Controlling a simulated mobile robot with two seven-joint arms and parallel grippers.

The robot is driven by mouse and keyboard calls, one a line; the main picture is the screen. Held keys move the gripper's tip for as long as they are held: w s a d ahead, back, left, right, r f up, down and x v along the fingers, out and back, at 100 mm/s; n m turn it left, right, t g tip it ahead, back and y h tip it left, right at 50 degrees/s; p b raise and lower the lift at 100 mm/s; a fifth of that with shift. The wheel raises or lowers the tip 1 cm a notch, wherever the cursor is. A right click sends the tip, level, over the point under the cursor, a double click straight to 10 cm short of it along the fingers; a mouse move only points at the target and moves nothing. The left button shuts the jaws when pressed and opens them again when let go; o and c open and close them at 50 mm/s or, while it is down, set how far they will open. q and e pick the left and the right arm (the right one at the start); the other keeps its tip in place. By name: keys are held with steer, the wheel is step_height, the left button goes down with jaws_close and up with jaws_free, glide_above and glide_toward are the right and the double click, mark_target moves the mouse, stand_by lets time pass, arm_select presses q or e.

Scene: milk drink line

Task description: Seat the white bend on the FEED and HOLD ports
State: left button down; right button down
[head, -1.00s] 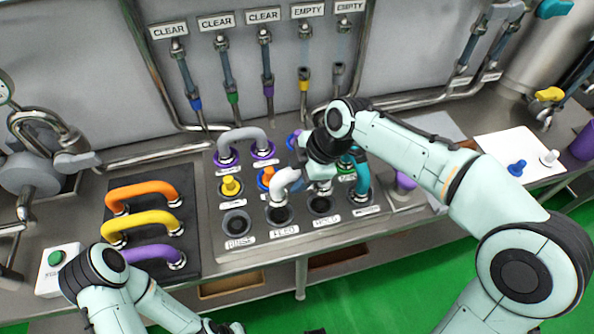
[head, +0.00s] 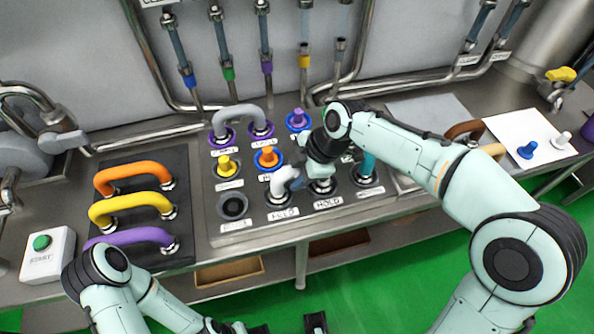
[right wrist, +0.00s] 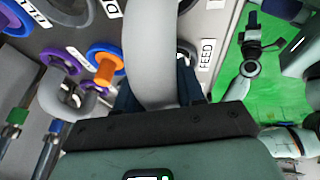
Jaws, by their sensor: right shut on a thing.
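The white bend (head: 286,178) is over the FEED port (head: 278,196) and the HOLD port (head: 321,186) in the head view. Its left end is at the FEED collar. Its other end is at HOLD, largely hidden by my right gripper (head: 319,170). I cannot tell whether either end is fully down. The right gripper (right wrist: 157,92) is shut on the bend; in the right wrist view the bend's pale arch (right wrist: 152,45) rises between the fingers.
A grey bend (head: 238,114), yellow plug (head: 226,166), orange plug (head: 267,156) and purple plug (head: 298,118) stand behind. An open port (head: 233,205) is left of FEED. A rack (head: 118,255) with coloured bends and a start button (head: 41,243) are left.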

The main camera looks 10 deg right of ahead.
steer(key=c, duration=0.6)
jaws_free()
steer(key=p+v, duration=0.1)
steer(key=v, duration=1.2)
steer(key=shift+r, duration=0.25)
